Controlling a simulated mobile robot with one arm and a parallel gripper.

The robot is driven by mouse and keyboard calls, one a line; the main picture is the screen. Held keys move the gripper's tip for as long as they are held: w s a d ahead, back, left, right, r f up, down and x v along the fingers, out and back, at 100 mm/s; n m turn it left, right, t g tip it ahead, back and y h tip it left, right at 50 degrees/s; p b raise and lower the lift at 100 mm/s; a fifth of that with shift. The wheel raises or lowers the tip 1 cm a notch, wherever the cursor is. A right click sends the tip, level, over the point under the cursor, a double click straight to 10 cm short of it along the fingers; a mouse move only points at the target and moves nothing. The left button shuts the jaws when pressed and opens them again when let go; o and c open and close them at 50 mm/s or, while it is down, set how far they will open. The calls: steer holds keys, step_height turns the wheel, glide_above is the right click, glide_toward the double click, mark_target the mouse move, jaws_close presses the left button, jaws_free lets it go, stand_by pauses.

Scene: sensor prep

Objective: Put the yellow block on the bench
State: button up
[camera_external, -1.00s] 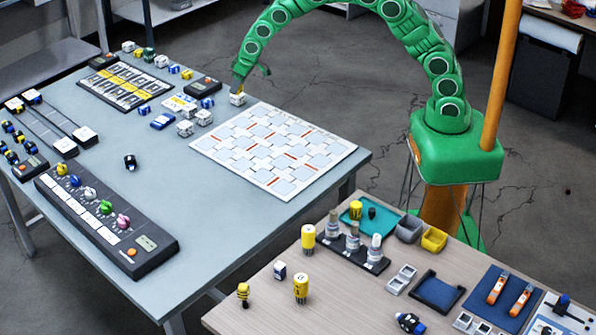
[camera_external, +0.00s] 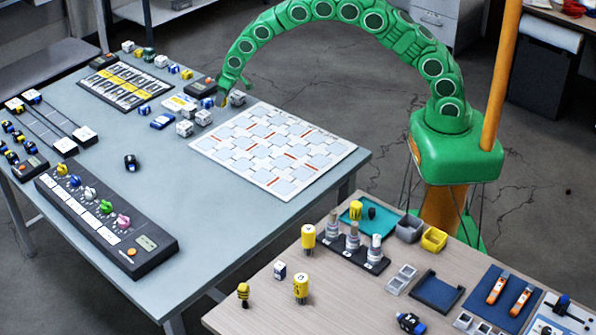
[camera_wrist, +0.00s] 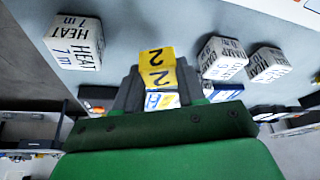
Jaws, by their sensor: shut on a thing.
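The block is small there and partly hidden by the fingers. I cannot tell whether it touches the bench top.
White lettered cubes stand close around my gripper, one marked HEAT (camera_wrist: 73,42) and others (camera_wrist: 222,58) to the right. A patterned white board (camera_external: 275,150) lies to the right. A knob panel (camera_external: 105,225) is at the front left.

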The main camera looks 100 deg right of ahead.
steer(key=shift+w+f, duration=0.15)
steer(key=shift+f, duration=1.6)
steer(key=o, duration=1)
steer(key=shift+f, duration=0.1)
steer(key=shift+v, duration=6.2)
steer(key=s+a+r+n+g, duration=0.1)
steer(key=s+a+r, duration=0.4)
steer(key=s, duration=0.2)
steer(key=s+a+r+g, duration=0.1)
steer(key=s+a+r, duration=0.4)
steer(key=s, duration=0.2)
steer(key=s+a+r+n+g, duration=0.1)
steer(key=s+a, duration=0.3)
steer(key=s, duration=1)
steer(key=s+a+r+n+g+y, duration=0.1)
steer(key=s+a+r, duration=0.2)
steer(key=s, duration=1.1)
steer(key=s+a+r+n+g, duration=0.1)
steer(key=s+a, duration=0.5)
steer(key=s, duration=0.9)
steer(key=shift+s+a+r+n+g+y, duration=0.15)
steer(key=shift+r+n+g+y, duration=0.25)
steer(key=shift+r, duration=0.35)
